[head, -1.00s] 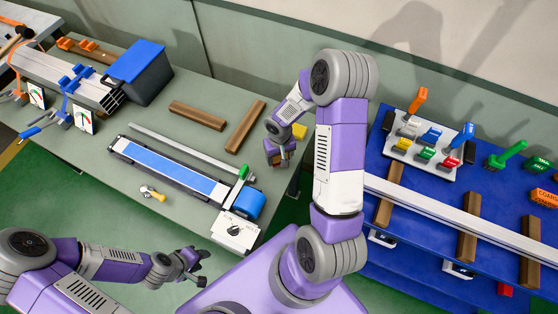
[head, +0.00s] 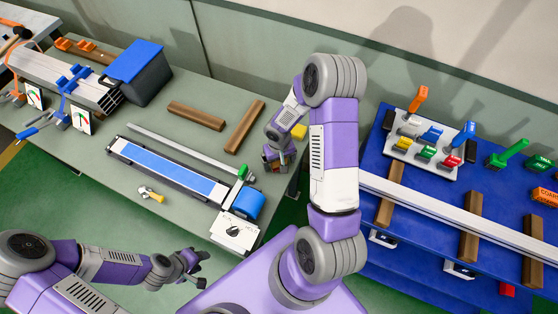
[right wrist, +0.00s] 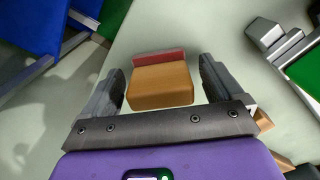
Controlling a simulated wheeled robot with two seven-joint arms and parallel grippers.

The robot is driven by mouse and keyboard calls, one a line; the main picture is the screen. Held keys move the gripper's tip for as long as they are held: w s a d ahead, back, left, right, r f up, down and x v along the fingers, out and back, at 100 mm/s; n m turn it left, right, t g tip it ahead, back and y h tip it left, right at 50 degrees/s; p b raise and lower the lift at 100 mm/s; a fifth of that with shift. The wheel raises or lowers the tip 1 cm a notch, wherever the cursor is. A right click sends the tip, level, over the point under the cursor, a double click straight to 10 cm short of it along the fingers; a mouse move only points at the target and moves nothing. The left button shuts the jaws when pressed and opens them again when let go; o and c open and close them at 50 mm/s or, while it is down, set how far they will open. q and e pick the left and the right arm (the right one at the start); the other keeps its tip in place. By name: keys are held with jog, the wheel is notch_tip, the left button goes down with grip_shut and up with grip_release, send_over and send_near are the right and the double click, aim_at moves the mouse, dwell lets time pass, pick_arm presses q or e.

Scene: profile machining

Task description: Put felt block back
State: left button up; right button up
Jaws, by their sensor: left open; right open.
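The felt block, a tan wooden block (right wrist: 160,86) with a red strip (right wrist: 158,57) along its far side, sits between the fingers of my right gripper (right wrist: 160,75) in the right wrist view. The fingers stand apart on either side with a gap at each, so the gripper is open around the block. In the head view my right gripper (head: 277,160) is low over the right end of the grey-green table, and the block is mostly hidden there. My left gripper (head: 188,264) is open and empty in front of the table's near edge.
A long blue-topped machine (head: 175,172) with a control box (head: 235,232) lies left of my right gripper. A small yellow object (head: 299,131) and two brown wooden bars (head: 244,127) are behind it. A blue bench (head: 420,205) with tools and a long profile stands right.

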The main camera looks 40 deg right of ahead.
jog(key=shift+r, duration=0.1)
jog(key=shift+r+p, duration=0.25)
jog(key=shift+p, duration=0.1)
notch_tip(320, 180, up, 12)
jog(key=shift+f+p, duration=0.15)
jog(key=shift+p, duration=0.8)
